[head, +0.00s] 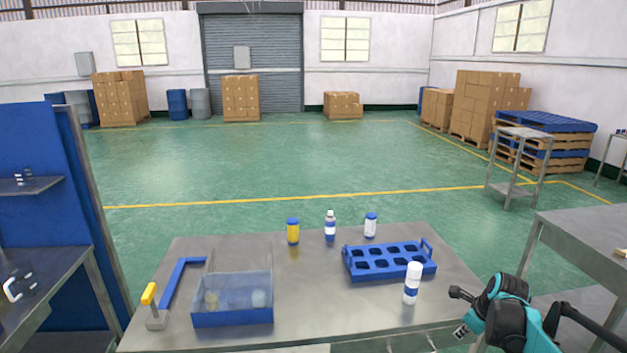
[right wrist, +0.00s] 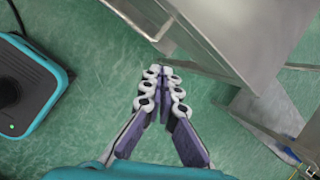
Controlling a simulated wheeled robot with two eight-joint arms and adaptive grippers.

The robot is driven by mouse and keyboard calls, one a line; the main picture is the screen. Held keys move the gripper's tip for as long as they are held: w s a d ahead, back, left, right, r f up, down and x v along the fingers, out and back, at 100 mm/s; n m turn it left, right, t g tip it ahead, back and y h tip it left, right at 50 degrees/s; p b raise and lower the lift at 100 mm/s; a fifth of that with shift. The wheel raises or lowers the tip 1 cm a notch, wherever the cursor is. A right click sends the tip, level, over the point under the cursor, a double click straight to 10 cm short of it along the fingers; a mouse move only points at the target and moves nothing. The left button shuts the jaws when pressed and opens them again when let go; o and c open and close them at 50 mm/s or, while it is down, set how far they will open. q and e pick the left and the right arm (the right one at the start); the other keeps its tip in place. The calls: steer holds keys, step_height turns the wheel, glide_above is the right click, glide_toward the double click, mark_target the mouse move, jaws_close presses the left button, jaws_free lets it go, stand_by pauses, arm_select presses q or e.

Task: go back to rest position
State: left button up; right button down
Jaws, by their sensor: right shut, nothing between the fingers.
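My right gripper (head: 461,331) is low at the right in the head view, beside the right front edge of the steel table (head: 330,290) and apart from it. In the right wrist view, its fingers (right wrist: 163,92) are shut together with nothing between them. Green floor shows below and around them. My left gripper is not in view.
The table carries a blue holed rack (head: 390,275), a white bottle with a blue band (head: 412,284), several small bottles, a clear-walled blue bin (head: 232,317) and a yellow-handled lever (head: 149,293). A grey bench (head: 590,250) stands at the right. Floor beyond is open.

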steer(key=s+a+r+n+t, duration=0.1)
steer(key=s+a+r+n, duration=0.2)
steer(key=s+a+n, duration=0.6)
steer(key=s+a+r+n, duration=0.4)
steer(key=s+a+n, duration=0.3)
steer(key=a+n, duration=0.4)
steer(key=s+a+f+n+t, duration=0.1)
steer(key=s+a+f+n, duration=0.2)
steer(key=s+n, duration=0.5)
steer(key=shift+a+f+n+t, duration=0.3)
steer(key=shift+a+n, duration=0.4)
steer(key=shift+n, duration=0.1)
